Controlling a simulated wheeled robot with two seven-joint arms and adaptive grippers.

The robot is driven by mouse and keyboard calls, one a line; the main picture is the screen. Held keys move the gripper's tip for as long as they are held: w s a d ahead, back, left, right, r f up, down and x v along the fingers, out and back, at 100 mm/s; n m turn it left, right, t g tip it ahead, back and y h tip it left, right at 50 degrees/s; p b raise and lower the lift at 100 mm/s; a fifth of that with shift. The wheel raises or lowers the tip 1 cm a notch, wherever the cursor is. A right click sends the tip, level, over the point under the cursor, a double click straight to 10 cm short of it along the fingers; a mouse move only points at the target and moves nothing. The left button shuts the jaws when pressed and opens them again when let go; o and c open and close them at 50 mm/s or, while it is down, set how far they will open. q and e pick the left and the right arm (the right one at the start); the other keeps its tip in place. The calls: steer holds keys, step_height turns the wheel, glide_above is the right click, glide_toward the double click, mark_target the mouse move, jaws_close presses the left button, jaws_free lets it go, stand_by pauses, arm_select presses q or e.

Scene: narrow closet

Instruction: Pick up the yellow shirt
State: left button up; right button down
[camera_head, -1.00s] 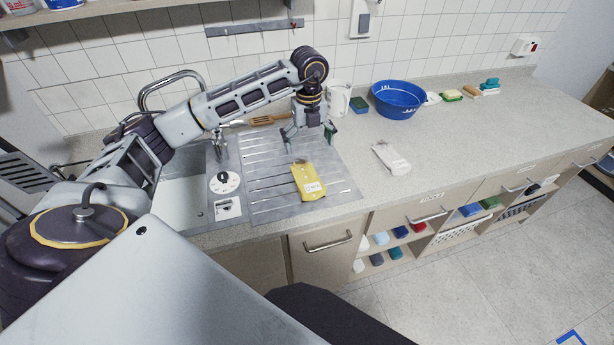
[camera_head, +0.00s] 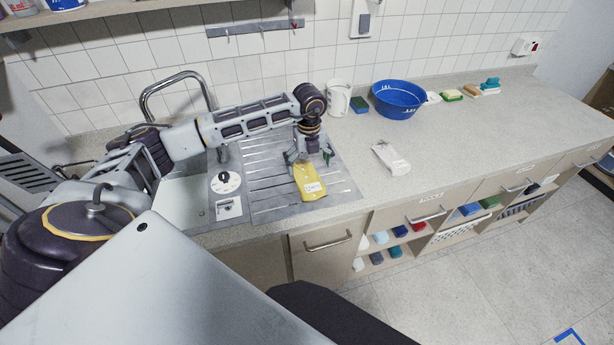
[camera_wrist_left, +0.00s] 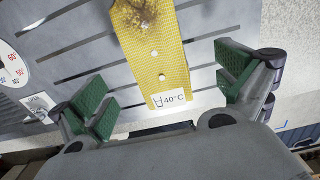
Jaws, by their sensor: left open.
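The yellow shirt (camera_head: 311,186) lies folded flat on the metal drainboard (camera_head: 262,203) beside the sink. A white label on its near end reads 40°C. It also shows in the left wrist view (camera_wrist_left: 158,62), with a brownish stain at its far end and two white dots. My left gripper (camera_head: 309,162) is above the shirt's far end, its fingers open. In the left wrist view the green-padded fingertips (camera_wrist_left: 165,92) stand wide apart on either side of the shirt, with clear gaps. I cannot tell the exact height above the cloth. My right gripper is not in view.
A white packet-like item (camera_head: 391,158) lies on the counter right of the drainboard. The faucet (camera_head: 178,88) rises behind my left arm. Counter further right is mostly clear.

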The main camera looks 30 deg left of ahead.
mark_target(308, 174)
arm_select(q)
steer(key=shift+f, duration=0.1)
steer(key=shift+s+a+f+p, duration=0.15)
steer(key=shift+f+p, duration=0.6)
steer(key=shift+f, duration=1.8)
steer(key=c, duration=1.2)
